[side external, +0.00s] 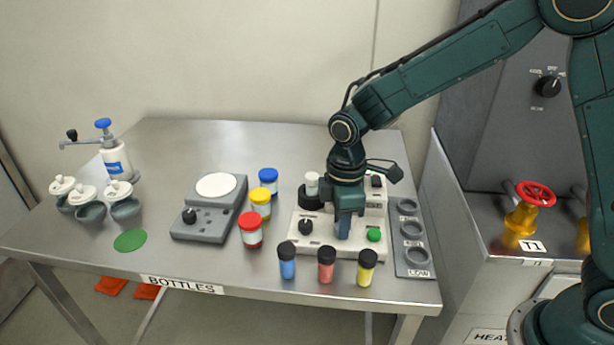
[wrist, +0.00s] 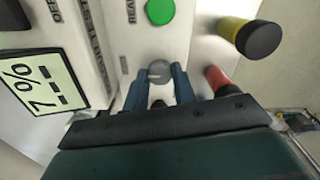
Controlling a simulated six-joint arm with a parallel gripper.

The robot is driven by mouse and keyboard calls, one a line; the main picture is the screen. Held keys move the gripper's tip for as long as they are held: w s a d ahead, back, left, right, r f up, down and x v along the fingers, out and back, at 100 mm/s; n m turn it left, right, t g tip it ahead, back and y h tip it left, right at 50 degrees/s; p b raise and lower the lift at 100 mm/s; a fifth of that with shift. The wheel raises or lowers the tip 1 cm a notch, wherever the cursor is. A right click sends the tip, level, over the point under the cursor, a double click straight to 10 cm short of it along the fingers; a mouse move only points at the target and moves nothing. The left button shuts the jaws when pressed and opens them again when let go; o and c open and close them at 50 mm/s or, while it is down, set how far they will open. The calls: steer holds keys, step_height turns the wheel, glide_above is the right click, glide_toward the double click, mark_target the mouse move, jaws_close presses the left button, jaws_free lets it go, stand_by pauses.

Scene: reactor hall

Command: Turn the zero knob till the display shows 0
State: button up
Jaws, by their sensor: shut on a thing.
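The zero knob (wrist: 159,70) is a small grey round knob on the white instrument's front panel in the wrist view. My gripper (wrist: 163,82) has its two blue fingers shut on it, one on each side. In the side view my gripper (side external: 343,230) points down at the white instrument (side external: 325,246) and hides the knob. The display (wrist: 38,82) is at the left of the wrist view, turned sideways. It shows dashes and what looks like a 7 with a percent sign.
A green button (wrist: 160,11) labelled READ is close to the knob. A black knob (side external: 305,227) is on the instrument's left. Blue, red and yellow black-capped vials (side external: 326,270) stand in front. A rack (side external: 414,252) is at the right.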

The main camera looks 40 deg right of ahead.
steer(key=shift+m, duration=0.3)
steer(key=m, duration=1.3)
stand_by(0.3)
steer(key=o, duration=1)
steer(key=shift+r, duration=0.15)
step_height(320, 180, up, 14)
steer(key=shift+f, duration=0.2)
